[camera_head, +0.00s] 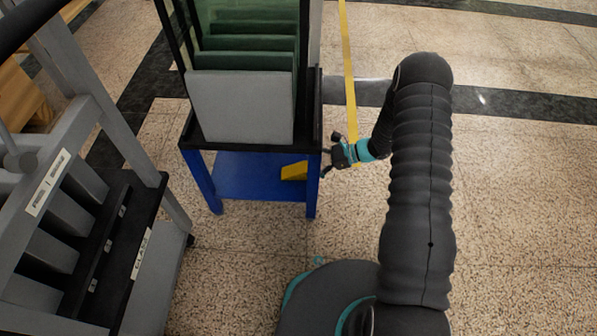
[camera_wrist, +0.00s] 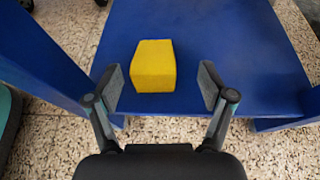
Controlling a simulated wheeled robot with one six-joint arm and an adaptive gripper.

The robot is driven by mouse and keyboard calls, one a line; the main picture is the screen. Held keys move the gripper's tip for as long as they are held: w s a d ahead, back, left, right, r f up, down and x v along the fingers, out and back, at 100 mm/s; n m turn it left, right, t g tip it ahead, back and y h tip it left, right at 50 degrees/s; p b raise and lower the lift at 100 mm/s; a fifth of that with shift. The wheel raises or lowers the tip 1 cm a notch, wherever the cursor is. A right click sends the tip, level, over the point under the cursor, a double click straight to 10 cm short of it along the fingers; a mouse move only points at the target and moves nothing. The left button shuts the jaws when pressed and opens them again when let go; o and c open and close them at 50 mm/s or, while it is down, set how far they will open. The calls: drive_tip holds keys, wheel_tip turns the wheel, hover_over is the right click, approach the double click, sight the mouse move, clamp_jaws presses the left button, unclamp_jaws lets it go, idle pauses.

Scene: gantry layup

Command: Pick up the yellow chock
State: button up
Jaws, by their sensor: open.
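The yellow chock (camera_head: 294,171) sits on the blue lower shelf (camera_head: 240,180) of a stand, near the shelf's right side in the head view. In the wrist view the chock (camera_wrist: 153,66) is a yellow block near the front edge of the blue shelf (camera_wrist: 225,45). My gripper (camera_head: 333,155) is beside the stand's right front leg in the head view. In the wrist view my gripper (camera_wrist: 160,88) is open, with one finger on each side of the chock and a gap visible to the right one. Contact at the left finger cannot be told.
Blue legs (camera_head: 312,190) bound the shelf, and the stand's dark top (camera_head: 310,140) is above it. Grey and green panels (camera_head: 240,105) stand on top. A grey rack (camera_head: 90,210) is at the left.

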sight(289, 171)
drive_tip(key=shift+s+b+x, duration=0.15)
drive_tip(key=shift+s+x, duration=0.05)
drive_tip(key=shift+x, duration=1.15)
drive_tip(key=shift+s+b+x, duration=0.15)
drive_tip(key=shift+x, duration=1.2)
drive_tip(key=shift+d, duration=0.1)
drive_tip(key=c, duration=1.3)
